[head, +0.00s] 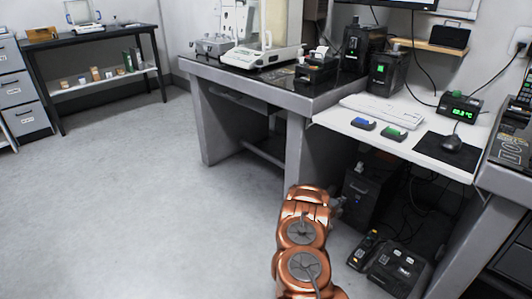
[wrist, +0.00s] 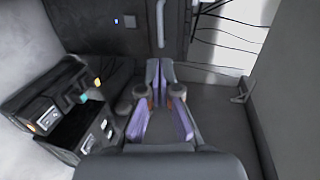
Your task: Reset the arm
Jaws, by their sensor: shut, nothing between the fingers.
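My gripper (wrist: 166,78) shows in the wrist view, its fingers shut with nothing held between them. In the head view my copper-coloured arm rises from the bottom centre, folded low in front of the desk, and hides part of the floor and of the desk's underside. The gripper's fingers cannot be made out there. In the wrist view the gripper points into a dark space with a grey wall at the right.
A dark device (head: 398,268) lies on the floor right of my arm; dark equipment (wrist: 62,105) shows left of the gripper. A black cabinet (head: 367,200) stands under the white desk (head: 335,117), with cables (wrist: 222,35) hanging. A balance (head: 262,55) stands on the grey table. Left floor is clear.

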